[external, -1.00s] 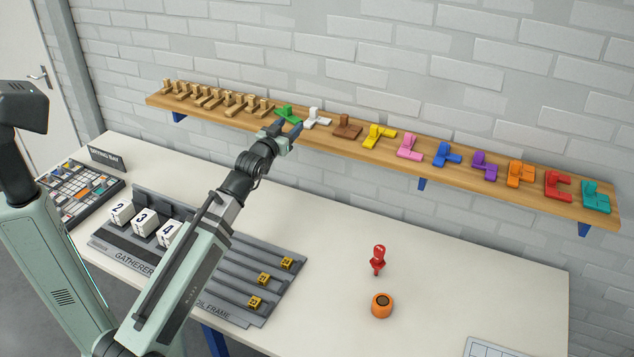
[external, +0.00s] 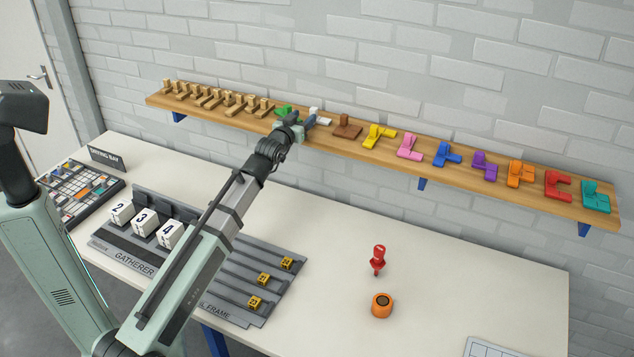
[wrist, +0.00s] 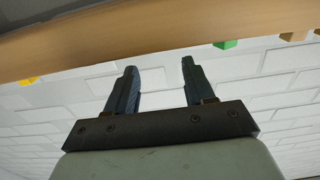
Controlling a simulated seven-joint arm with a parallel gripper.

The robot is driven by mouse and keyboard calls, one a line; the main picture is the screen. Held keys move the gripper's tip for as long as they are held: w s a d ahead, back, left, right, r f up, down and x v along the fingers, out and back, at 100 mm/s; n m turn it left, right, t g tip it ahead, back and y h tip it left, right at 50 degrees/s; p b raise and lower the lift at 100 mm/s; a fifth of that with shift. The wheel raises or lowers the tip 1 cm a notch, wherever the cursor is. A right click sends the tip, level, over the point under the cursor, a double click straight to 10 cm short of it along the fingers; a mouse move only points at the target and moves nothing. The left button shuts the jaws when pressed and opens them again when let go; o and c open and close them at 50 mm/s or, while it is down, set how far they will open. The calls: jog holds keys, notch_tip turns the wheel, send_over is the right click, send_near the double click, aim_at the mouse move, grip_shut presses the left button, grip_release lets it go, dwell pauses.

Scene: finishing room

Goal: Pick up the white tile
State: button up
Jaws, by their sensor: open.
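The white tile (external: 325,121) sits on the wooden wall shelf, between the green tile (external: 284,111) and the brown tile (external: 347,127). My gripper (external: 301,120) is open, with its fingers at the front of the shelf beside the white tile, partly covering it in the external view. I cannot tell whether they touch. In the wrist view my two dark fingers (wrist: 159,66) are apart with nothing visible between them, below the shelf plank in the picture. The white tile cannot be made out there.
The shelf (external: 400,154) holds several coloured tiles to the right and several wooden pieces to the left. The brick wall is close behind.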

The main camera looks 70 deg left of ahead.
aim_at(312, 110)
jog(key=x, duration=0.5)
jog(key=shift+f, duration=0.2)
jog(key=shift+d, duration=0.1)
jog(key=shift+c, duration=0.2)
grip_shut()
